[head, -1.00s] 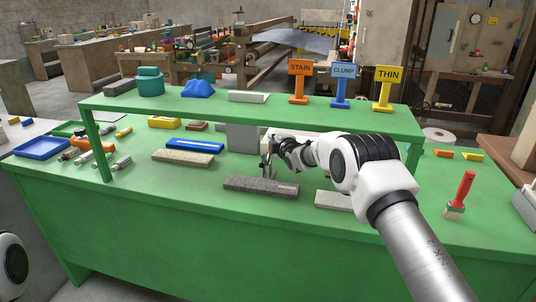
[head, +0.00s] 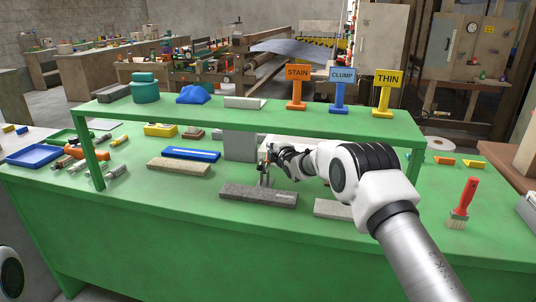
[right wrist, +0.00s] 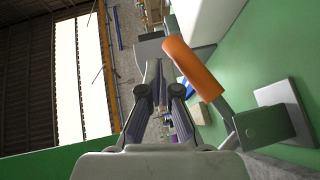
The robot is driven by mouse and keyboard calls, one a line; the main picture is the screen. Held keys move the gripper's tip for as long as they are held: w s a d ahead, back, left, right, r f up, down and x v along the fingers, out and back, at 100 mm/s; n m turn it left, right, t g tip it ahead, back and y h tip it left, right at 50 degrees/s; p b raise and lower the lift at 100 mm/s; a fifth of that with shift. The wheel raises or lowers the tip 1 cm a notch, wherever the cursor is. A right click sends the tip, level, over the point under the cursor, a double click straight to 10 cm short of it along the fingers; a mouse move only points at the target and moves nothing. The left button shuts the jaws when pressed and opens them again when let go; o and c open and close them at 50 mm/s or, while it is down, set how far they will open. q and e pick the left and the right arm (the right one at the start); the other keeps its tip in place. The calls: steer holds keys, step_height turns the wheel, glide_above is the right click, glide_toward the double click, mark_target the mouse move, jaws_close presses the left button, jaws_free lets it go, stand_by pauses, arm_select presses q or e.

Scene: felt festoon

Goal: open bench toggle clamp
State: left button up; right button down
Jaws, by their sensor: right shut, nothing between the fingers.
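The bench toggle clamp shows in the right wrist view as an orange handle (right wrist: 194,68) on a metal lever, with a dark pivot block (right wrist: 263,126) and a pale base plate (right wrist: 284,110). In the head view a small part of the metal clamp (head: 265,174) shows on the green bench; my right gripper covers much of it. My right gripper (head: 271,153) is shut and empty, beside the clamp. In the right wrist view its fingers (right wrist: 160,72) meet left of the orange handle, apart from it in the picture. My left gripper is out of view.
A grey felt strip (head: 258,195) lies in front of the clamp. A green shelf (head: 200,112) spans the bench behind, carrying STAIN (head: 297,74), CLUMP (head: 342,76) and THIN (head: 389,79) signs. A red-handled brush (head: 463,203) lies at right. The bench front is mostly clear.

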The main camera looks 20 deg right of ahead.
steer(key=s+r, duration=0.2)
steer(key=s, duration=0.9)
steer(key=shift+s, duration=0.4)
